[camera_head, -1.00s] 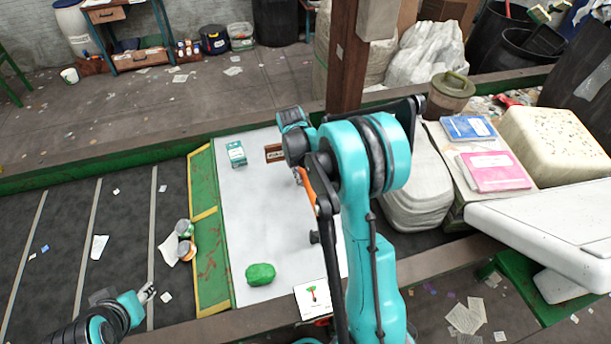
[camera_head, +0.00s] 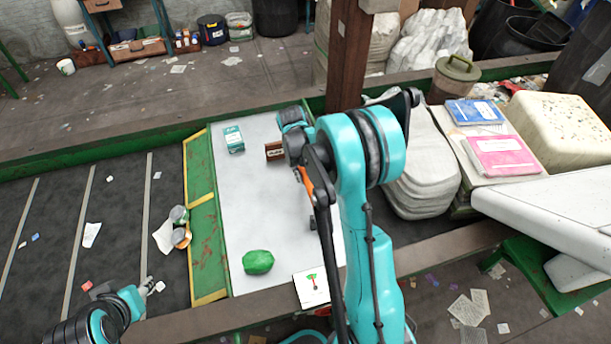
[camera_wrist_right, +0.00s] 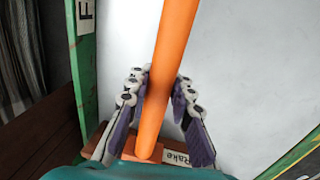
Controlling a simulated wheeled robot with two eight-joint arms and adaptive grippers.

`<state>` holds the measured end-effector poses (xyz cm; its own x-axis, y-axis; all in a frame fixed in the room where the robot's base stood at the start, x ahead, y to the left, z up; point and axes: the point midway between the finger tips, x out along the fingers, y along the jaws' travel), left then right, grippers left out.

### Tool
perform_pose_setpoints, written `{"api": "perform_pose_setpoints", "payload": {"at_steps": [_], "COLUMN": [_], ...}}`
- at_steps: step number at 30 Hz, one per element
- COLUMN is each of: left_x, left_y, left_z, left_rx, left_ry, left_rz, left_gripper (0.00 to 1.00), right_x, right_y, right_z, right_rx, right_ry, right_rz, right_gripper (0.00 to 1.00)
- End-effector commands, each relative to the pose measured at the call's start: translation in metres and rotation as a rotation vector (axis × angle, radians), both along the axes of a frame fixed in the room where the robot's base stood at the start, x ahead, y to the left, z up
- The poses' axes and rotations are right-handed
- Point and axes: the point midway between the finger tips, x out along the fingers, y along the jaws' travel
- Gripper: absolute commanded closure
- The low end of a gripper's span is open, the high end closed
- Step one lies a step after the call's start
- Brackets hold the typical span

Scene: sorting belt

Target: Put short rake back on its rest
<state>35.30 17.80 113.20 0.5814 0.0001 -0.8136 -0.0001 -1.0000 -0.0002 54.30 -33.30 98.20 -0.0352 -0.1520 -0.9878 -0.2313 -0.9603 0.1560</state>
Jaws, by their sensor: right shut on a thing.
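The short rake has an orange handle (camera_head: 305,184), partly hidden behind my right arm in the head view. In the right wrist view the orange handle (camera_wrist_right: 165,75) runs from the top edge to the bottom between the fingers. My right gripper (camera_wrist_right: 160,84) is shut on it. The rake's head cannot be made out. A brown block (camera_head: 273,151) with a pale label stands at the table's far side. A label reading "Rake" (camera_wrist_right: 177,160) shows beside the handle's lower end in the wrist view. My left gripper (camera_head: 151,286) is at lower left over the belt, away from the rake.
The white tabletop (camera_head: 235,195) carries a teal box (camera_head: 233,139), a green lump (camera_head: 257,262) and a picture card (camera_head: 311,287) at its front edge. Two cans (camera_head: 180,226) lie by its green left border. The dark belt (camera_head: 110,225) is left. Stacked sacks (camera_head: 425,170) stand right.

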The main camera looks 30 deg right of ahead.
Motion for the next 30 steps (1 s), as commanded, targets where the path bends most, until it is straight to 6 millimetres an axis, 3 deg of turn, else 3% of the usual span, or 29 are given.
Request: {"api": "perform_pose_setpoints", "payload": {"at_steps": [10,11,13,14,23,26,30], "left_x": [0.000,0.000,0.000,0.000,0.000,0.000,0.000], "left_y": [0.000,0.000,0.000,0.000,0.000,0.000,0.000], "left_z": [0.000,0.000,0.000,0.000,0.000,0.000,0.000], "left_rx": [0.000,0.000,0.000,0.000,0.000,0.000,0.000], "left_ry": [0.000,0.000,0.000,0.000,0.000,0.000,0.000], "left_rz": [0.000,0.000,0.000,0.000,0.000,0.000,0.000], "left_gripper": [0.60,0.60,0.60,0.60,0.60,0.60,0.60], "right_x": [0.000,0.000,0.000,0.000,0.000,0.000,0.001], "right_y": [0.000,0.000,0.000,0.000,0.000,0.002,0.006], "right_z": [0.001,0.001,0.001,0.001,0.002,0.010,0.035], "right_rx": [0.000,0.000,0.000,0.000,0.000,0.000,0.000], "right_ry": [0.000,0.000,0.000,0.000,0.000,0.000,0.000], "right_rz": [0.000,0.000,0.000,0.000,0.000,0.001,0.002], "right_gripper": [1.00,0.75,0.56,0.54,0.54,0.54,0.54]}}
